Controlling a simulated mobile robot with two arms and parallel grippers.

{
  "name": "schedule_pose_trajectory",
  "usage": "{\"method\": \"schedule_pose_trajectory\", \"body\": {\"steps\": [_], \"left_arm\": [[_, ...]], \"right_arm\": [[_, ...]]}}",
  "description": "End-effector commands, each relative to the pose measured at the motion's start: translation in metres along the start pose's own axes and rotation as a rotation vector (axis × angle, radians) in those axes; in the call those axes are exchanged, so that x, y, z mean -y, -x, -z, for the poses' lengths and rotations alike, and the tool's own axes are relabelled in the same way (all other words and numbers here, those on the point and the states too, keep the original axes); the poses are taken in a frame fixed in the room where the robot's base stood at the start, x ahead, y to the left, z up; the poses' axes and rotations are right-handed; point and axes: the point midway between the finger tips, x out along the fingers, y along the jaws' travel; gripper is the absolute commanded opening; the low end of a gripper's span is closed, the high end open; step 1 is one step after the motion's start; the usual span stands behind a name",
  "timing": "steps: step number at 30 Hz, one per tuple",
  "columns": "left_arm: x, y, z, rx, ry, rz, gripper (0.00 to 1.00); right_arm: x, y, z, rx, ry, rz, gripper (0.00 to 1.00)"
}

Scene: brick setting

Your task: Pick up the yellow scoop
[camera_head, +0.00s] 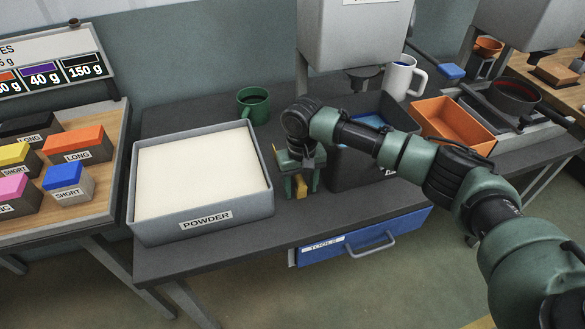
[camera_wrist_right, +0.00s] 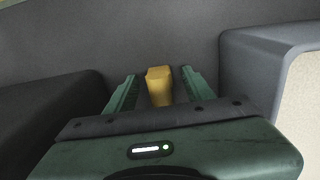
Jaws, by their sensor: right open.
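The yellow scoop (camera_head: 301,186) is mostly hidden behind my right gripper in the head view; only a small yellow part shows, on the dark table between the powder tray and the dark bin. In the right wrist view a yellow block-like part of the scoop (camera_wrist_right: 159,86) shows between the fingers. My right gripper (camera_head: 302,190) is open, pointing down, with one finger on each side of the yellow part. It also shows in the right wrist view (camera_wrist_right: 160,92), with gaps between the fingers and the scoop. My left gripper is not in view.
The grey powder tray (camera_head: 205,226) stands close left of my right gripper, the dark bin (camera_head: 345,172) close right. A green mug (camera_head: 253,105) is behind. A blue drawer (camera_head: 365,240) hangs under the table edge. An orange tray (camera_head: 452,125) lies farther right.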

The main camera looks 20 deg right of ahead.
Motion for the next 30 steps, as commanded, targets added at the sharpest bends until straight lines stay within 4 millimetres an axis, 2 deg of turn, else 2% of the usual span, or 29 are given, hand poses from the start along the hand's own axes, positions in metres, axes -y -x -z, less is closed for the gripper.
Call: {"method": "schedule_pose_trajectory", "body": {"steps": [5, 6, 11, 12, 23, 26, 30], "left_arm": [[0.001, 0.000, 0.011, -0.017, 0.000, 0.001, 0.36], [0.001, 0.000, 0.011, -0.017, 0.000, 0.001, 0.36], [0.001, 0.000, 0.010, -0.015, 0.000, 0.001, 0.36], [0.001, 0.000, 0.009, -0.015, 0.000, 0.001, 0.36], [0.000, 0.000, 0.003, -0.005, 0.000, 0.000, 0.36], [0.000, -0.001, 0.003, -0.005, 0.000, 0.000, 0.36], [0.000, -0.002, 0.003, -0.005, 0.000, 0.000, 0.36]], "right_arm": [[0.000, -0.001, 0.000, 0.000, 0.001, 0.000, 0.53], [0.000, -0.001, 0.000, 0.000, 0.001, 0.000, 0.50], [0.000, -0.001, 0.000, 0.000, 0.001, 0.000, 0.05], [0.000, -0.001, 0.000, 0.000, 0.001, 0.000, 0.00], [0.000, 0.003, 0.000, -0.001, 0.001, 0.001, 0.00], [0.000, 0.011, 0.001, -0.001, 0.000, 0.000, 0.00], [0.000, 0.032, 0.001, -0.004, 0.002, 0.001, 0.00]]}}
